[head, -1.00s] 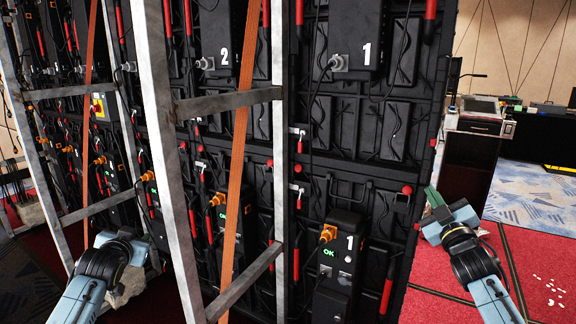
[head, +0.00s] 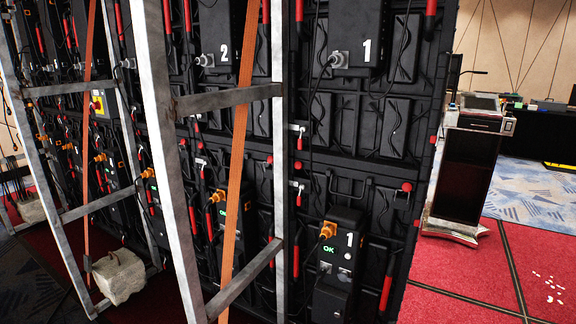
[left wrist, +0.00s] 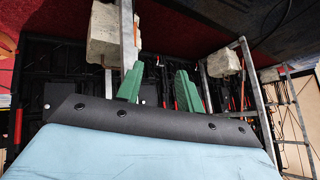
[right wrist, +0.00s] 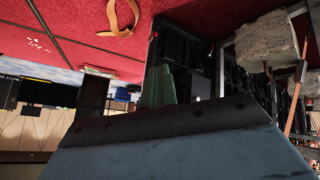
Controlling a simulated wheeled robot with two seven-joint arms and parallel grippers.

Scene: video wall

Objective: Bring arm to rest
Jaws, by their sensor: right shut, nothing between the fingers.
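Neither arm shows in the head view. My left gripper (left wrist: 159,78) shows in the left wrist view with its two green fingers apart and nothing between them. My right gripper (right wrist: 159,80) shows in the right wrist view with its green fingers together and nothing held. The back of the black video wall (head: 345,170) fills the middle of the head view. It carries numbered boxes, cables and red handles, and a lower box (head: 340,255) reads OK.
Metal ladder-like frames (head: 160,130) with orange straps (head: 240,130) stand before the wall at left. A stone-like block (head: 120,277) sits at the frame's foot. A dark lectern (head: 465,180) stands at right. Red carpet (head: 455,265) is open at lower right, with small white scraps on it.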

